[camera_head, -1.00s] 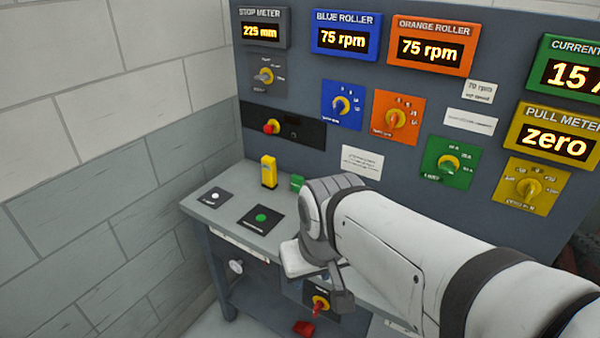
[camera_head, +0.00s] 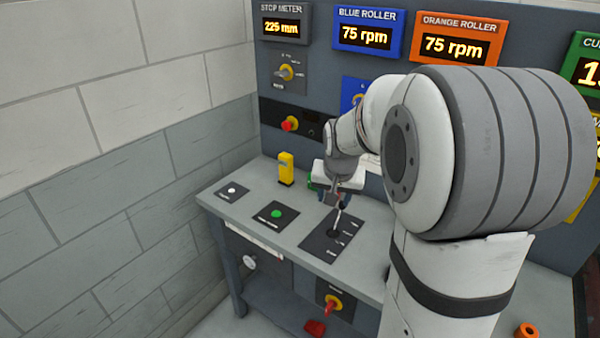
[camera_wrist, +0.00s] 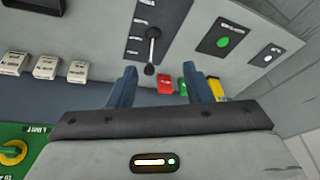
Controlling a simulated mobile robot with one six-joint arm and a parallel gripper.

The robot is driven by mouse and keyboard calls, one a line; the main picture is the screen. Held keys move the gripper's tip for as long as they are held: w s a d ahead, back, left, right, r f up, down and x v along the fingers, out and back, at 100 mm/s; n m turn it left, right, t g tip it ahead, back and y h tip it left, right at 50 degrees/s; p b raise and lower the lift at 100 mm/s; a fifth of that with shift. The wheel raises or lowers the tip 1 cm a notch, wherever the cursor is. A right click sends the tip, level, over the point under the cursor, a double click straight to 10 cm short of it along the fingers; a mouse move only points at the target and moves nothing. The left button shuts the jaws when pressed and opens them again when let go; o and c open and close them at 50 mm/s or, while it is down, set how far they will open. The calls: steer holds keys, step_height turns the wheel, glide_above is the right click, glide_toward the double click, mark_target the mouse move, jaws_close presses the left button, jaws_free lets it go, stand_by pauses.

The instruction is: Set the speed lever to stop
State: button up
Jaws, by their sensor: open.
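The speed lever (camera_head: 339,219) is a thin metal rod rising from a dark labelled plate (camera_head: 315,240) on the desk. In the wrist view the lever (camera_wrist: 153,50) ends in a dark round knob, with several small labels along one side of its plate (camera_wrist: 160,12); their words are too small to read. My gripper (camera_head: 343,197) is above the lever, pointing down. In the wrist view my gripper (camera_wrist: 159,70) is open and empty, with the knob showing between its blue fingers, nearer one of them. I cannot tell whether the fingers reach down to the knob.
A yellow post (camera_head: 286,168) stands by the panel at the desk's back. Plates with a green button (camera_head: 276,213) and a white button (camera_head: 232,190) lie left of the lever. Red (camera_wrist: 165,84) and green (camera_wrist: 184,86) blocks show beyond my fingers. The wall is at the left.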

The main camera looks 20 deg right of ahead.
mark_target(339, 216)
steer(key=w+d+f+m, duration=0.1)
steer(key=w+d+f, duration=0.2)
steer(key=w+f, duration=0.1)
steer(key=w+d+f, duration=0.2)
steer(key=w+f, duration=0.2)
steer(key=f, duration=0.1)
steer(key=w+d+f+m, duration=0.1)
steer(key=w+d+f, duration=0.2)
steer(key=w+f, duration=0.1)
steer(key=shift+w+d+f+m+h+p, duration=0.15)
steer(key=shift+d+f+p, duration=0.05)
steer(key=shift+f, duration=0.2)
steer(key=shift+w+d+f+m+h+p, duration=0.1)
steer(key=shift+d+f+m+h+p, duration=0.1)
steer(key=shift+f, duration=0.15)
steer(key=shift+c, duration=0.5)
jaws_close()
